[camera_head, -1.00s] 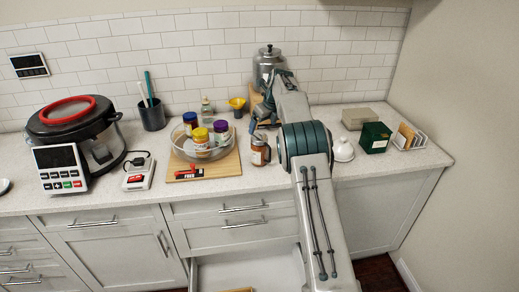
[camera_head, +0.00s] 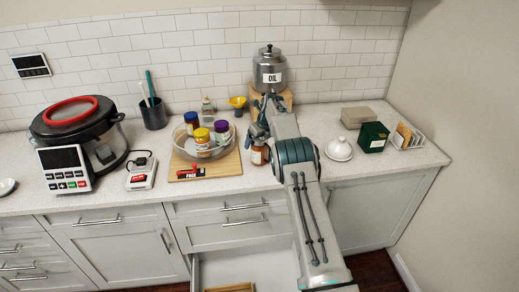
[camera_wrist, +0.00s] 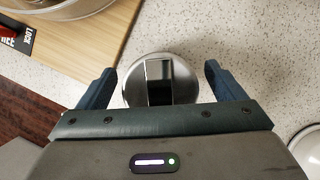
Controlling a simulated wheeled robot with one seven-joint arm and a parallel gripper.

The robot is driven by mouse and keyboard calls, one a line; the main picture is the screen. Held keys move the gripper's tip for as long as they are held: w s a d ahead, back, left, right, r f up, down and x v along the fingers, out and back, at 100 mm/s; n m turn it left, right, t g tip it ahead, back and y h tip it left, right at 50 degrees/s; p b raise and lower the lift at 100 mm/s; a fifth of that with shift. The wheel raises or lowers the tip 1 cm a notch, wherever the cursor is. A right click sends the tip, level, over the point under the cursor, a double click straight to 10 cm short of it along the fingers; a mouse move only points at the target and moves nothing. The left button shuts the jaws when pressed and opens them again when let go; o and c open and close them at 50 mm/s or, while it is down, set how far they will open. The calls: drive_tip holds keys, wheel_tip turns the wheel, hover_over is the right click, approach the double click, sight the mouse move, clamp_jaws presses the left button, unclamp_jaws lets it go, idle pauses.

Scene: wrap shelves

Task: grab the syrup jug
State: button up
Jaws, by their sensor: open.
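The syrup jug appears to be the small glass jar with amber-brown contents and a pale label (camera_head: 258,155), standing on the counter right of the wooden board. My gripper (camera_head: 258,135) is over it, pointing down, and hides its top in the head view. In the wrist view the jug's round metal lid (camera_wrist: 143,91), with a shiny flip piece across it, lies between the two blue fingertips of my gripper (camera_wrist: 160,88). The fingers are open, one on each side of the lid, with gaps showing. I cannot tell how far down the jug they reach.
A white lidded dish (camera_head: 339,149) is on the right. A metal oil canister (camera_head: 271,80) stands behind. An open drawer (camera_head: 225,272) is below.

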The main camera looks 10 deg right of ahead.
drive_tip(key=c, duration=1.7)
drive_tip(key=shift+r, duration=0.1)
clamp_jaws()
